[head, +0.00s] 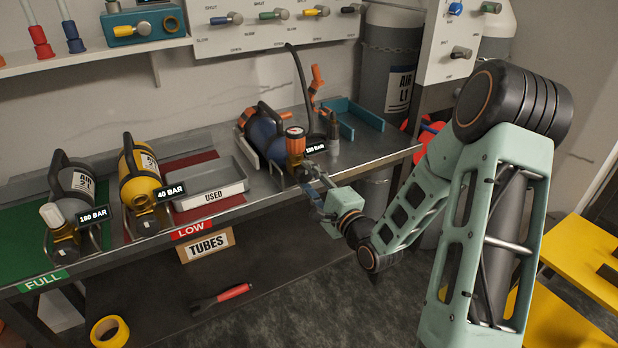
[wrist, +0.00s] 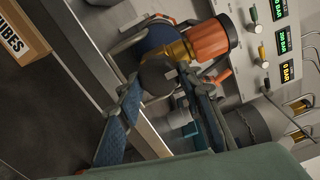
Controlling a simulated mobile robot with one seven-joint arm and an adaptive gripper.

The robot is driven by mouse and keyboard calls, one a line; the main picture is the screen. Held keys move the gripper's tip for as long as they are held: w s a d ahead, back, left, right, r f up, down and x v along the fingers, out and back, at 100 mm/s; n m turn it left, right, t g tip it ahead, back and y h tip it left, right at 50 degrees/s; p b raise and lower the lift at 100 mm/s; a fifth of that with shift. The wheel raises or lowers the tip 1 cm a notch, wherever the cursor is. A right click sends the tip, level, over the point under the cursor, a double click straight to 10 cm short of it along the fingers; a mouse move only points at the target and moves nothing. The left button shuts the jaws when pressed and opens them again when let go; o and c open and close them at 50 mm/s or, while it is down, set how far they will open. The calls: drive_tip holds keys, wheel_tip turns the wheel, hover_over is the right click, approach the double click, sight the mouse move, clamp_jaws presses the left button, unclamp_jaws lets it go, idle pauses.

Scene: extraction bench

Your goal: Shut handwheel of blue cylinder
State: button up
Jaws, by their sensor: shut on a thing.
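The blue cylinder (head: 264,133) lies at the bench's right part in a cradle, its valve end facing the front edge. A brass valve and an orange regulator (head: 295,140) with a gauge sit on that end. My gripper (head: 312,176) is at the valve from the front right. In the wrist view the blue cylinder (wrist: 160,38) is behind the brass valve (wrist: 178,50). The dark round handwheel (wrist: 157,76) sits between my fingertips (wrist: 160,80), which are shut on it. In the head view my gripper partly hides the handwheel.
A yellow cylinder (head: 140,175) and a grey cylinder (head: 75,185) lie in cradles to the left. A USED tray (head: 210,182) stands between yellow and blue.

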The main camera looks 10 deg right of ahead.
drive_tip(key=shift+r, duration=0.15)
drive_tip(key=shift+c, duration=0.2)
drive_tip(key=o, duration=1.2)
drive_tip(key=shift+c, duration=0.2)
drive_tip(key=v, duration=0.7)
drive_tip(key=shift+s, duration=0.2)
